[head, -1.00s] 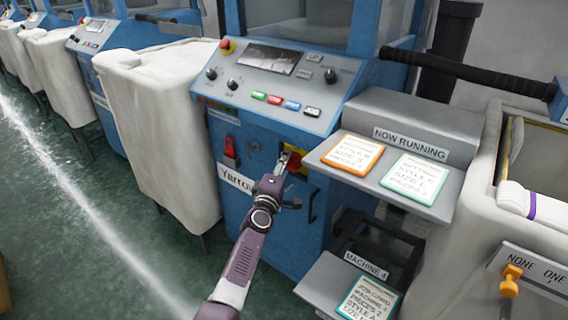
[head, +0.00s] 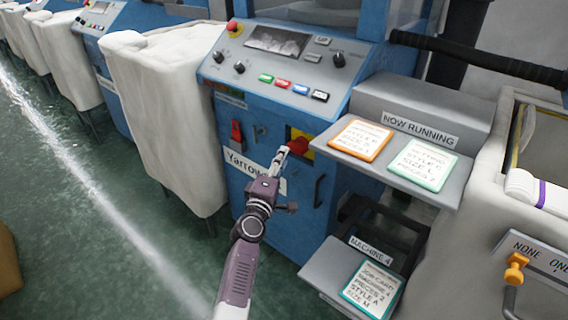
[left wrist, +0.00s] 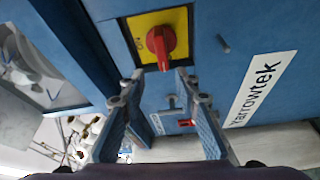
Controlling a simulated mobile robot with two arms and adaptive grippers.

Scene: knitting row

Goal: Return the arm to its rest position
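My left arm reaches up from the bottom of the head view, with its gripper (head: 281,157) in front of the blue machine's (head: 272,218) front panel. In the left wrist view the gripper (left wrist: 160,88) shows two separated fingers with nothing between them. The red rotary switch (head: 298,146) on its yellow plate is just beyond and right of the fingertips in the head view. In the left wrist view the red switch (left wrist: 160,42) lies ahead of the fingertips, apart from them. My right gripper is in neither view.
A shelf (head: 440,190) under the NOW RUNNING sign holds an orange-framed card (head: 360,140) and a green-framed card (head: 423,166). A lower tray (head: 318,272) holds a job card (head: 372,288). A white cloth-covered bin (head: 165,120) stands left. Green floor is open at left.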

